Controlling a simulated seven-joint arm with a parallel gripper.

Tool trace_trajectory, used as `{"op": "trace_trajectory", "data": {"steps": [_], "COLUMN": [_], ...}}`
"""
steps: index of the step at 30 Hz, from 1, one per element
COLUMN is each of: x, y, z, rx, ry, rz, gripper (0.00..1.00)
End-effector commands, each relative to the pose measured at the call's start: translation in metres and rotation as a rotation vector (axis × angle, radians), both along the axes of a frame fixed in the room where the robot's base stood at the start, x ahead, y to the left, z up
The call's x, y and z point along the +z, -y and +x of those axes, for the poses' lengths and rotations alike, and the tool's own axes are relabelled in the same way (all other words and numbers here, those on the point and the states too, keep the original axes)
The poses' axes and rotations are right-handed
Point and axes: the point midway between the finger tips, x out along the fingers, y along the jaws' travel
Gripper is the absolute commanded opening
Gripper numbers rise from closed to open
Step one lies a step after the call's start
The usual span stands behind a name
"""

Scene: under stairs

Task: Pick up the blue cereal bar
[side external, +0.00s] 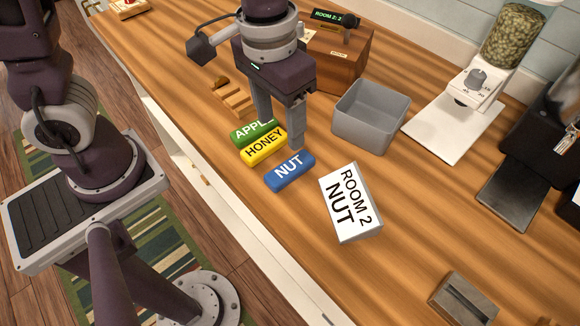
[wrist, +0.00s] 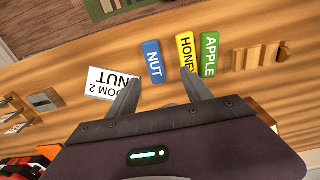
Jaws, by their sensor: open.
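The blue cereal bar (side external: 289,171), labelled NUT, lies flat on the wooden counter. It also shows in the wrist view (wrist: 153,61), ahead of the fingertips and between their lines. The yellow HONEY bar (side external: 263,147) lies beside it, with the green APPLE bar (side external: 250,132) beyond. My gripper (side external: 282,134) is open and empty. In the side view its fingers stand behind the blue bar, near the yellow and green bars. In the wrist view my gripper (wrist: 162,88) has one finger close to the yellow bar (wrist: 187,55). Whether that finger touches it, I cannot tell.
A white sign (side external: 349,201) reading ROOM 2 NUT stands right of the blue bar. An empty grey bin (side external: 370,118) stands behind it. A wooden rack (side external: 233,100), a brown box (side external: 338,60) and a dispenser (side external: 480,80) are farther back.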

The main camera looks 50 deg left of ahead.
Motion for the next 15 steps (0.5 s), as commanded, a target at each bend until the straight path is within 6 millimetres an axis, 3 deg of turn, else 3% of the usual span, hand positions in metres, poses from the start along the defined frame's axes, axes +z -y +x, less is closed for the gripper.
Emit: {"op": "trace_trajectory", "data": {"steps": [1,4,15], "x": [-0.014,-0.029,-0.088], "y": [0.009,0.018,0.015], "z": [0.0,0.001,0.013], "rx": [-0.005,-0.003,-0.001], "ry": [-0.03,-0.055,-0.061], "rz": [0.013,0.024,0.027], "gripper": [0.58,0.58,0.58]}}
